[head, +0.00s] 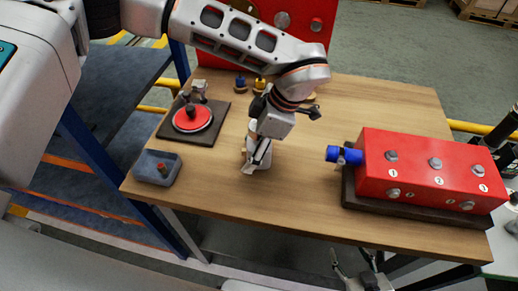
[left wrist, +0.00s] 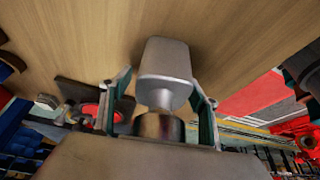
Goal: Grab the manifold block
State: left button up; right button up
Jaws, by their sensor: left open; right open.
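In the head view the block (head: 262,158) is on the wooden table, partly hidden by my left gripper (head: 256,152). The left fingers (left wrist: 162,80) are open, one on each side of it; I cannot tell whether they touch it. My right gripper (head: 357,264) is open and empty below the table's front edge.
A red block (head: 420,170) with numbered bolts and a blue fitting (head: 338,154) is at the right on a dark base. A dark plate (head: 168,134) with a red disc and a grey bin (head: 143,172) are at the left. A red panel (head: 316,30) stands behind.

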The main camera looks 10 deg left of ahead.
pick_arm(q)
jog(key=c, duration=1.7)
jog(key=shift+r, duration=0.1)
jog(key=shift+r, duration=0.15)
